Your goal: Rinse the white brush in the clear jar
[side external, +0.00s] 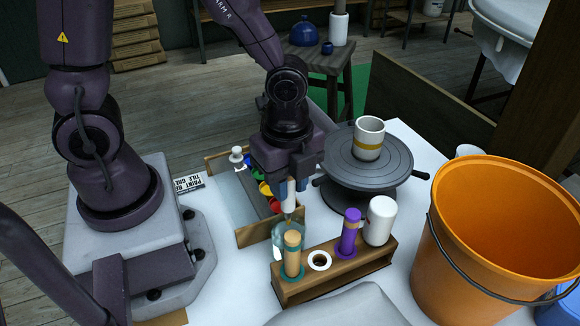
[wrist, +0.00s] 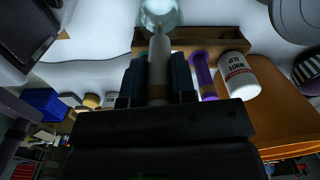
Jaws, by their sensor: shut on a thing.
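My gripper (side external: 290,188) is shut on the white brush (side external: 291,196), which hangs upright with its tip downward. In the wrist view the brush (wrist: 158,65) shows between the fingers. The clear jar (side external: 277,232) stands just below, behind the wooden rack and partly hidden by a tan and teal brush. The brush tip is at the height of the jar's rim; I cannot tell whether it is inside the mouth. In the wrist view the jar (wrist: 160,12) shows at the top edge, by the far end of the brush.
The wooden rack (side external: 335,276) holds the tan and teal brush (side external: 292,254), a purple brush (side external: 350,231), a white bottle (side external: 380,220) and an empty white-ringed slot (side external: 319,261). A banded cup (side external: 369,138) sits on the turntable (side external: 343,172). An orange bucket (side external: 440,250) stands right.

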